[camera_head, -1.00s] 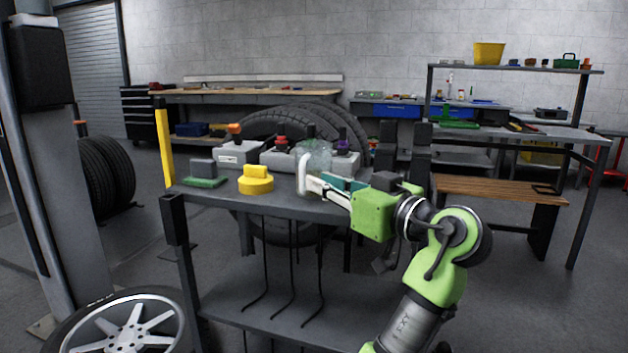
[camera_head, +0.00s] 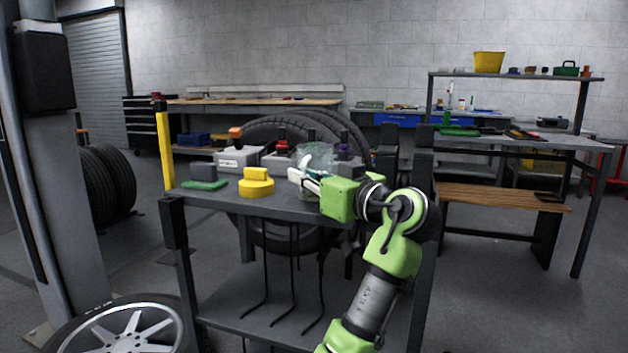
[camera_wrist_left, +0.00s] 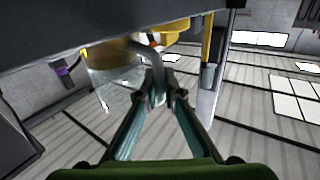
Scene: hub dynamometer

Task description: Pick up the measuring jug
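The clear measuring jug (camera_head: 317,158) stands at the right part of the grey cart's top (camera_head: 290,204), and its lower part is partly hidden by my gripper. My left gripper (camera_head: 300,178) reaches in from the right at the jug's near side. In the left wrist view, which looks upside down, the jug (camera_wrist_left: 112,75) is see-through with a curved grey handle. The two fingertips of my left gripper (camera_wrist_left: 162,97) are close together with the handle between them, and they look closed on it. I cannot see clear space under the jug. My right gripper is not in view.
Grey boxes with coloured knobs (camera_head: 240,158) stand behind. A tyre (camera_head: 275,130) is beyond the cart, and a wheel (camera_head: 125,330) lies at the lower left.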

